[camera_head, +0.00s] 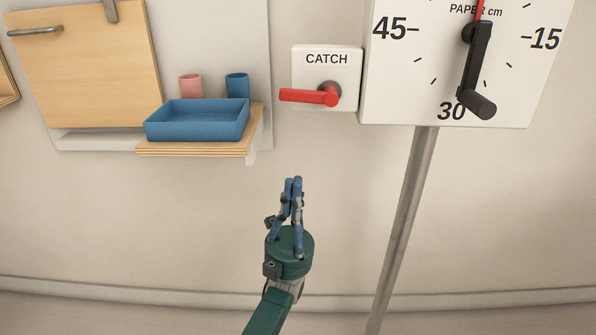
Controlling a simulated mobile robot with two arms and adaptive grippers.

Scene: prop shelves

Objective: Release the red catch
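The red catch (310,97) is a lever on a white plate labelled CATCH (326,60), fixed to the wall at the upper middle. Its arm points left from a grey hub and lies about level. My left gripper (293,180) is below the catch, pointing up, and is apart from it. Its blue fingers are close together with nothing seen between them. My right gripper is not in view.
A blue tray (197,121) sits on a small wooden shelf (200,149) at the left, with a pink cup (190,86) and a blue cup (237,85) behind. A dial with a black crank (477,70) stands on a grey pole (405,215) at the right.

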